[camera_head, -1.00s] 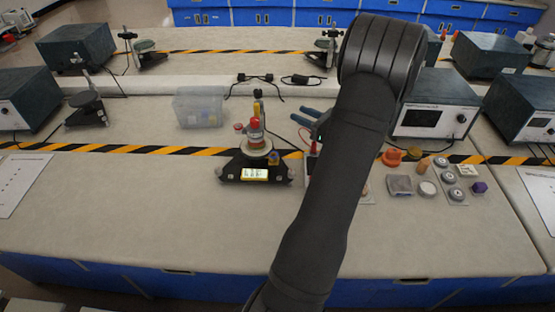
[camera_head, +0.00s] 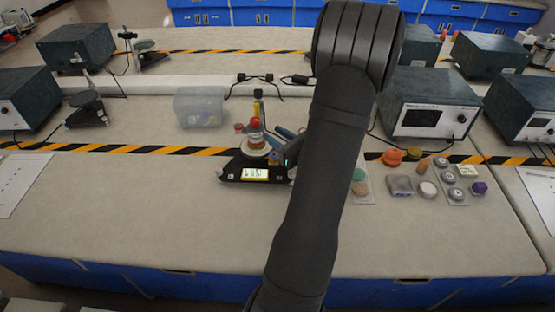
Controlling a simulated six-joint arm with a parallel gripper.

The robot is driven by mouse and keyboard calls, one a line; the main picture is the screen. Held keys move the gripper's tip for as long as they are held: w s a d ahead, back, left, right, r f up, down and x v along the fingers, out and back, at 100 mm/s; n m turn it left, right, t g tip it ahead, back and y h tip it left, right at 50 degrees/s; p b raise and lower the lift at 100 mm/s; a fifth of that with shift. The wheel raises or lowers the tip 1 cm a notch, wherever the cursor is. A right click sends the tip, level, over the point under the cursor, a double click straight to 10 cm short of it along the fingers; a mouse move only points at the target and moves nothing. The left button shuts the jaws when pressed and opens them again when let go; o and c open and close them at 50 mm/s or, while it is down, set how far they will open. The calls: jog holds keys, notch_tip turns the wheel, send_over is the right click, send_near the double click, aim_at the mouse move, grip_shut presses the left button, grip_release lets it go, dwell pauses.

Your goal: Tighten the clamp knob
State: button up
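The clamp device stands on a black base (camera_head: 230,172) with a lit display at its front, left of centre on the bench. A round pale disc (camera_head: 256,146) sits on it, with a red knob-like piece (camera_head: 254,125) above and a dark post with a yellow part behind. A small blue and orange piece (camera_head: 274,158) is at its right side. I cannot tell for sure which part is the clamp knob. My gripper (camera_head: 271,135) has two blue-grey fingers, apart, pointing left just right of the red piece. Contact is unclear. My arm hides the rest of the gripper.
A clear plastic bin (camera_head: 199,107) stands behind left. Right of my arm are small coloured pieces, including an orange one (camera_head: 392,157) and a purple one (camera_head: 479,188). A dark instrument box (camera_head: 432,105) stands behind them. The front bench surface (camera_head: 130,220) is clear.

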aim_at(257, 125)
jog(key=shift+t, duration=0.3)
jog(key=x, duration=0.9)
jog(key=shift+a+f, duration=0.15)
jog(key=shift+a, duration=0.25)
jog(key=shift+d+m+t+h, duration=0.1)
jog(key=shift+m+t+h, duration=0.2)
jog(key=shift+m+h, duration=0.25)
jog(key=shift+m+t+h, duration=1.5)
jog(key=shift+m+h, duration=0.15)
jog(key=shift+h, duration=0.6)
jog(key=v, duration=1.7)
jog(key=x, duration=1.6)
jog(key=shift+w, duration=0.35)
jog(key=shift+s+d, duration=0.1)
jog(key=shift+s, duration=0.15)
jog(key=v, duration=1.6)
jog(key=shift+s, duration=0.25)
jog(key=shift+d, duration=0.1)
